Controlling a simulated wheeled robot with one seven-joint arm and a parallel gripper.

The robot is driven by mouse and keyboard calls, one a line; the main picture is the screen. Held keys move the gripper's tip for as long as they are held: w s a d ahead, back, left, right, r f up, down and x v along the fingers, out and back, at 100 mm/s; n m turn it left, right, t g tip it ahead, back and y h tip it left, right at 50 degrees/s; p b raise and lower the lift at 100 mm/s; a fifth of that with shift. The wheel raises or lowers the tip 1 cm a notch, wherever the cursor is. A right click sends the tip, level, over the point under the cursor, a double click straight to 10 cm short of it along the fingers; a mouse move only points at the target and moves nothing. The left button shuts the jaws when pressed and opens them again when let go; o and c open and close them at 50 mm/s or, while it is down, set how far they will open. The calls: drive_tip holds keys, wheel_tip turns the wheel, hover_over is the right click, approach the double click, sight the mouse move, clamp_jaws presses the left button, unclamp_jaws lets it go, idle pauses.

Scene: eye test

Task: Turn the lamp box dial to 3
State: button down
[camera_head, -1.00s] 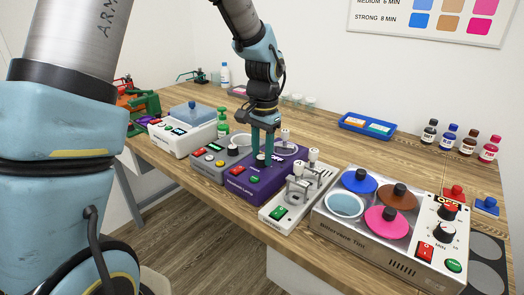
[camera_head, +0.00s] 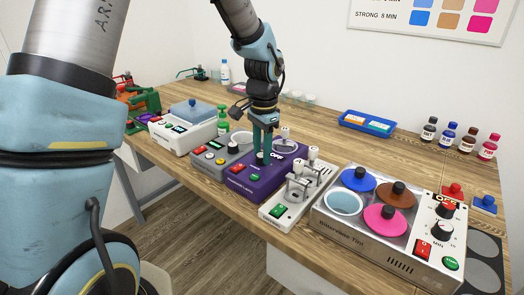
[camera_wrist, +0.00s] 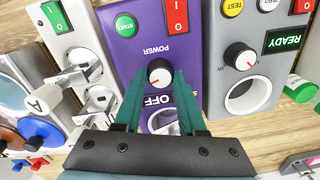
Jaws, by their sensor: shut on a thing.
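The purple lamp box (camera_head: 262,188) stands in the row of devices on the bench. Its small round dial (camera_wrist: 159,72) has a white face with a red mark and sits under the word POWER, which appears upside down in the wrist view. My gripper (camera_wrist: 158,80) reaches down over the box with its two teal fingers on either side of the dial, shut on it. In the head view my gripper (camera_head: 262,160) mostly hides the dial. The box display (camera_wrist: 158,101) reads OFF. The dial's number scale is too small to read.
A grey device (camera_wrist: 243,75) with its own dial and a READY display is close on one side. A white device with upright levers (camera_head: 290,200) is close on the other. The tint box (camera_head: 355,235) stands further right. A blue tray (camera_head: 367,124) lies behind on clear wood.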

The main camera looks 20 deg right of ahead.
drive_tip(key=shift+c, duration=2.4)
unclamp_jaws()
wheel_tip(320, 180, up, 11)
drive_tip(key=b, duration=0.2)
drive_tip(key=shift+s, duration=0.2)
drive_tip(key=shift+f, duration=0.1)
drive_tip(key=s+a+f+n, duration=0.1)
drive_tip(key=a+f+n, duration=0.2)
drive_tip(key=a, duration=0.7)
drive_tip(key=s+a+f+n, duration=0.1)
drive_tip(key=a+f+n, duration=0.2)
drive_tip(key=a+n, duration=0.3)
drive_tip(key=s+a+f+n+t, duration=0.1)
drive_tip(key=a+f+n, duration=0.2)
drive_tip(key=a, duration=1.1)
drive_tip(key=shift+s+a+f+n, duration=0.2)
drive_tip(key=shift+s+n, duration=0.1)
drive_tip(key=shift+n, duration=0.9)
